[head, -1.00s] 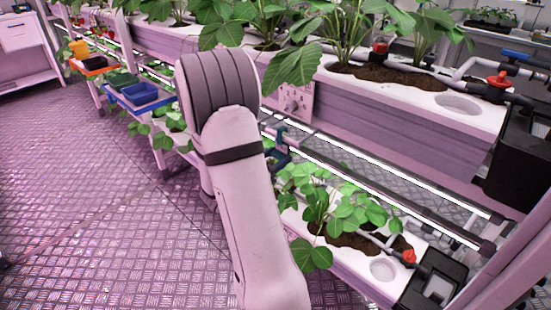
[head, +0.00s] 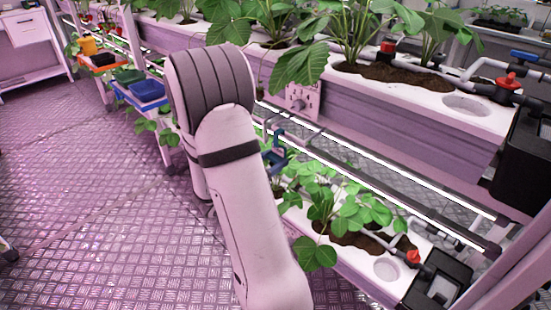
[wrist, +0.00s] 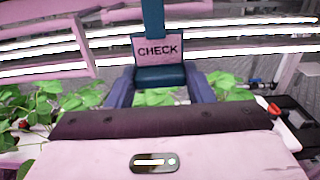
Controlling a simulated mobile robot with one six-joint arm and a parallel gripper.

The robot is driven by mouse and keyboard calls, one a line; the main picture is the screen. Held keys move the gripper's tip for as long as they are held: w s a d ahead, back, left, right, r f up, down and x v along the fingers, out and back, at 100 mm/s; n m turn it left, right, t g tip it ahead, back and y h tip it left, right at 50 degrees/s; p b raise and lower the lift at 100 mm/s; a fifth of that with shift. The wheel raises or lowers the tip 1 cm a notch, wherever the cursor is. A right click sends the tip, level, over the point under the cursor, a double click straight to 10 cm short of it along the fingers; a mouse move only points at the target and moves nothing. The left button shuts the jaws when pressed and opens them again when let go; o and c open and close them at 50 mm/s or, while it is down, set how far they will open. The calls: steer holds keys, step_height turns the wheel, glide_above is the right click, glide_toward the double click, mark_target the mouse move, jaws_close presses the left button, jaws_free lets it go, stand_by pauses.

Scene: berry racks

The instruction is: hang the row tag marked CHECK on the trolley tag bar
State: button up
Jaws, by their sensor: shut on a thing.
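The row tag (wrist: 160,46) is a pale pink plate marked CHECK in a teal holder, with a teal strip rising from it out of the top of the wrist view. My gripper (wrist: 160,74) is shut on its teal lower block, with a blue-purple finger on each side. The tag faces the wrist camera and looks upright. In the head view my gripper (head: 274,158) shows as a small blue shape beside the rack, partly hidden by my arm. I cannot make out a trolley tag bar in either view.
Planted white troughs (head: 420,88) fill the right, with a lower trough (head: 345,262) below and bright light strips between. Blue (head: 148,91) and orange (head: 98,62) bins stand at the left along the rack.

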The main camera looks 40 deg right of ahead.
steer(key=shift+s+a, duration=0.15)
steer(key=shift+a, duration=1.5)
